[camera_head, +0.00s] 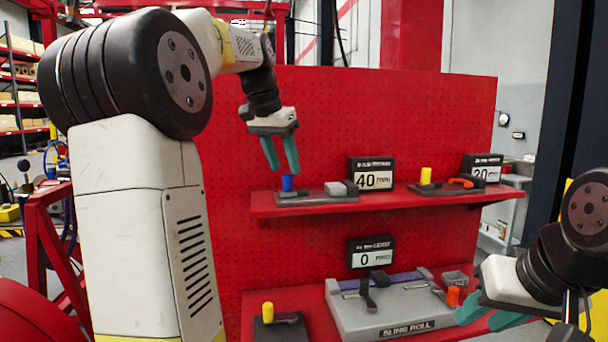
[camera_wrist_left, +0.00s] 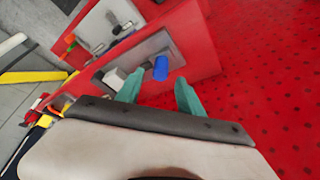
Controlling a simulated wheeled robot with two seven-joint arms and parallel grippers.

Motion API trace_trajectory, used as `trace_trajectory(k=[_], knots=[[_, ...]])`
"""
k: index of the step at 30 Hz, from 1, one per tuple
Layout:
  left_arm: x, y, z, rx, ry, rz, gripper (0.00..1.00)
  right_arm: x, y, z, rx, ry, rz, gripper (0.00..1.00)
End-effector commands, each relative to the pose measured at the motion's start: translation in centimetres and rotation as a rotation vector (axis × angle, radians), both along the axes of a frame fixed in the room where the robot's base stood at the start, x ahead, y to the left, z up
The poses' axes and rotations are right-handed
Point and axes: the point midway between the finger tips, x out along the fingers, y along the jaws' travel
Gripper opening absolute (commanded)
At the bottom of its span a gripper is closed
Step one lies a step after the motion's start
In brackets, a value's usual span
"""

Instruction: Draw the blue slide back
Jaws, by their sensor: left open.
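The blue slide knob (camera_head: 287,183) stands on a grey base (camera_head: 300,200) at the left end of the upper red shelf. It also shows in the left wrist view (camera_wrist_left: 160,68), ahead of and between the fingertips. My left gripper (camera_head: 281,167) is open just above the blue knob in the head view, its teal fingers pointing down. No contact with the knob is visible. My right gripper (camera_head: 478,318) is at the lower right, beside the grey unit on the lower shelf. Its teal fingers are partly seen, and its opening is unclear.
A display reading 40 (camera_head: 372,174) stands right of the blue slide. A yellow knob (camera_head: 426,175), an orange handle (camera_head: 466,182) and a display reading 20 (camera_head: 482,168) share the shelf (camera_head: 390,202). Below are a grey unit (camera_head: 385,312) and another yellow knob (camera_head: 268,312). A red pegboard (camera_head: 340,110) rises behind.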

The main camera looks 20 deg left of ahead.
Motion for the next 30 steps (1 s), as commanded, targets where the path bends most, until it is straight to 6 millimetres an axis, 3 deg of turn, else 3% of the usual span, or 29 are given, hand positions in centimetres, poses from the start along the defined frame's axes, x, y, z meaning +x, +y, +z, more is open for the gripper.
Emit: trace_trajectory(k=[7, 20, 25, 30], knots=[[-1.1, 0.4, 2.9, 0.001, -0.001, 0.0, 0.45, 0.0, 0.0, 0.0, 0.0, 0.0, 0.0, 0.36], [-1.6, 0.3, 3.2, -0.002, 0.0, 0.002, 0.45, 0.0, 0.0, 0.0, 0.0, 0.0, 0.0, 0.36], [-4.0, -1.1, 2.0, -0.023, -0.016, 0.031, 0.45, 0.0, 0.0, 0.0, 0.0, 0.0, 0.0, 0.36], [-8.6, -3.7, -1.2, -0.064, -0.048, 0.086, 0.45, 0.0, 0.0, 0.0, 0.0, 0.0, 0.0, 0.36]])
